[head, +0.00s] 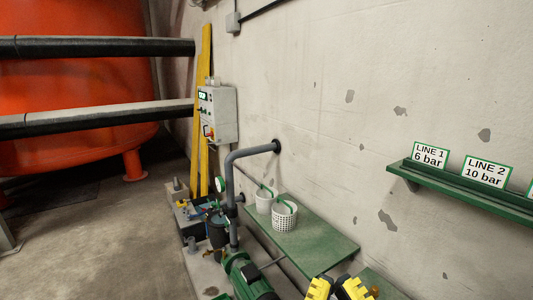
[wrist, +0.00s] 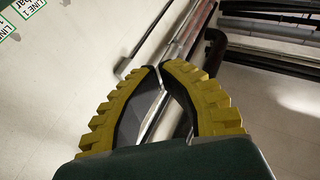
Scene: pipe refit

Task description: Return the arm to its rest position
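My gripper (head: 336,284) shows at the bottom edge of the head view, in front of the green bench. Only the upper part of its yellow ribbed fingers is in the picture. In the wrist view, the two curved fingers (wrist: 158,67) lean together and their tips meet or nearly meet. I see nothing held between them. Most of my arm is out of view.
A green bench (head: 318,242) carries a perforated white basket (head: 285,217) and a white container (head: 264,203). Grey pipework (head: 230,180) and a green motor (head: 245,277) stand left. A green shelf (head: 470,191) with pressure signs is on the right wall. Open floor lies left.

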